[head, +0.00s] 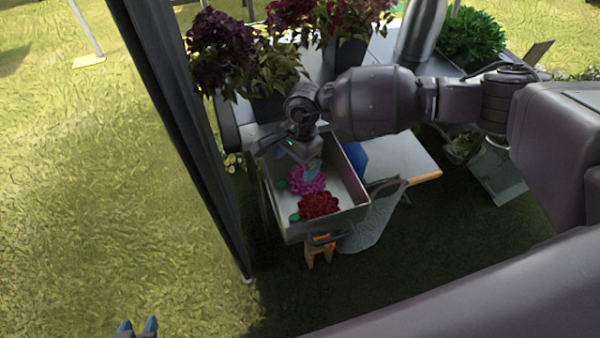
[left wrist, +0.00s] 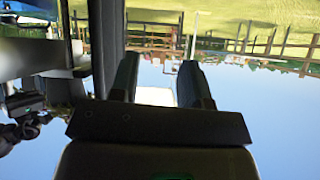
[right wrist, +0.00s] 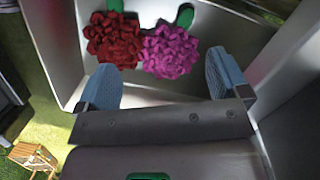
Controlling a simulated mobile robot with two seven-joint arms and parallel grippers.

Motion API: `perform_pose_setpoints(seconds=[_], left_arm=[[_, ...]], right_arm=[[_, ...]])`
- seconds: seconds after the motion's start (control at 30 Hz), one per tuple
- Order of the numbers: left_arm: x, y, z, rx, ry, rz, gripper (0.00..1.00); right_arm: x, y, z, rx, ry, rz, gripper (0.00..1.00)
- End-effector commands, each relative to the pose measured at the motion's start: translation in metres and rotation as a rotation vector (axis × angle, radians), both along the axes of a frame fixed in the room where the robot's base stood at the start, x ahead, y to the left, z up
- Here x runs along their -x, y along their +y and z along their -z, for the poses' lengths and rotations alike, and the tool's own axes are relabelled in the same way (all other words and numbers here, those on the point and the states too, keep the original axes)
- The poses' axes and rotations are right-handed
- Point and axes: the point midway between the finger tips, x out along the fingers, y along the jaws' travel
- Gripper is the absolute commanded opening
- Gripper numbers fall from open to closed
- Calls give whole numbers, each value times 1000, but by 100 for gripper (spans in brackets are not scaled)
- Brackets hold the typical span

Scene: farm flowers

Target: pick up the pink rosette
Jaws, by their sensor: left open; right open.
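The pink rosette (head: 307,181), a ruffled magenta bloom with a green leaf, lies in an open grey metal drawer (head: 342,183). A dark red rosette (head: 320,205) lies beside it, touching or nearly so. My right gripper (head: 312,172) reaches down into the drawer over the pink rosette and hides part of it. In the right wrist view the pink rosette (right wrist: 171,52) shows ahead of the open, empty fingers (right wrist: 164,80), with the red rosette (right wrist: 114,38) to its left. My left gripper (head: 138,327) is open and empty, low over the grass; its fingers also show in the left wrist view (left wrist: 158,80).
The drawer walls stand close around my right gripper. Potted purple and red plants (head: 222,45) stand on the cart behind. A dark post (head: 175,110) rises left of the drawer. A small orange stool (head: 320,250) stands below it. Open grass (head: 90,190) lies left.

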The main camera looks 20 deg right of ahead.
Motion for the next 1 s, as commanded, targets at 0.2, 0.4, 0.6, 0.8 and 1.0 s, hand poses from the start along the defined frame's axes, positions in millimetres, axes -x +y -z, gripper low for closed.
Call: perform_pose_setpoints(seconds=[0.2,0.4,0.6,0.8,1.0], left_arm=[[2,0,2,1,4,-1,43],[4,1,7,-3,13,1,43],[5,1,11,-5,21,3,43],[1,1,7,-7,11,8,43],[-2,0,8,-8,6,12,43]], right_arm=[[-19,-33,-3,156,-60,-77,94],[-18,-33,18,156,-58,-79,94],[-18,-33,47,154,-57,-78,94],[-18,-33,56,153,-58,-76,94],[-18,-39,80,153,-56,-76,94]])
